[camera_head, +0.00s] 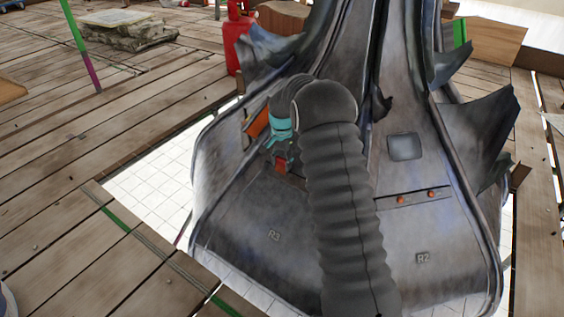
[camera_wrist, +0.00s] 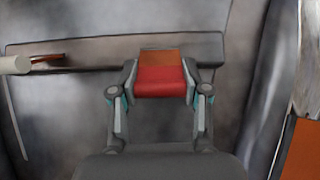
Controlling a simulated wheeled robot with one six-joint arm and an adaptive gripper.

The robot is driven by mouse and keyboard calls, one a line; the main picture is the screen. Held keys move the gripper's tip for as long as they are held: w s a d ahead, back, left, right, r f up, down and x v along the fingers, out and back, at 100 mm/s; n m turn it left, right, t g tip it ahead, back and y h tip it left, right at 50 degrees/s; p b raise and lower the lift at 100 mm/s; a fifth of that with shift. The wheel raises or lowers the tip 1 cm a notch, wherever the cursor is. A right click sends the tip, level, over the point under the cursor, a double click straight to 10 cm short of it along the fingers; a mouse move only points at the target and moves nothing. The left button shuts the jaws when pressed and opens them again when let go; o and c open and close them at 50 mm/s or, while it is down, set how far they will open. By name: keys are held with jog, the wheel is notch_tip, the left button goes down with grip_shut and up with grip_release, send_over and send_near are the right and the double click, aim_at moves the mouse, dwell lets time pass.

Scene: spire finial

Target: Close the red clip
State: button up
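The red clip (camera_wrist: 162,82) shows in the wrist view as a red block with an orange-brown upper face, set against a grey bar on the metal surface. My gripper (camera_wrist: 160,72) has one finger on each side of it. The fingertips lie against the block's sides with no gap that I can see, so it looks shut on the clip. In the head view the clip (camera_head: 281,163) is a small red patch just below my teal-banded gripper (camera_head: 280,150). The arm hides part of the bar there.
The large grey finial (camera_head: 450,230) stands in a floor opening, with jagged fins on its right. A bar with orange studs (camera_head: 415,198) lies right of my arm. A red cylinder (camera_head: 234,45) stands behind. The plank floor at left (camera_head: 60,130) is mostly clear.

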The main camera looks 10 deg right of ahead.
jog(key=shift+w+d+r+g+y+p, duration=0.2)
jog(key=shift+g+y+p, duration=0.3)
jog(key=shift+p, duration=1.05)
jog(key=shift+w+d+f+g+y+p, duration=0.3)
jog(key=shift+g+y+p, duration=0.3)
jog(key=shift+p, duration=0.3)
jog(key=shift+w+d+f+g+y+p, duration=0.15)
jog(key=shift+f+g+y+p, duration=0.15)
jog(key=shift+g+y+p, duration=0.45)
jog(key=o, duration=1.1)
jog(key=shift+o, duration=0.2)
jog(key=v, duration=1.2)
jog(key=shift+s, duration=0.15)
jog(key=shift+a, duration=0.15)
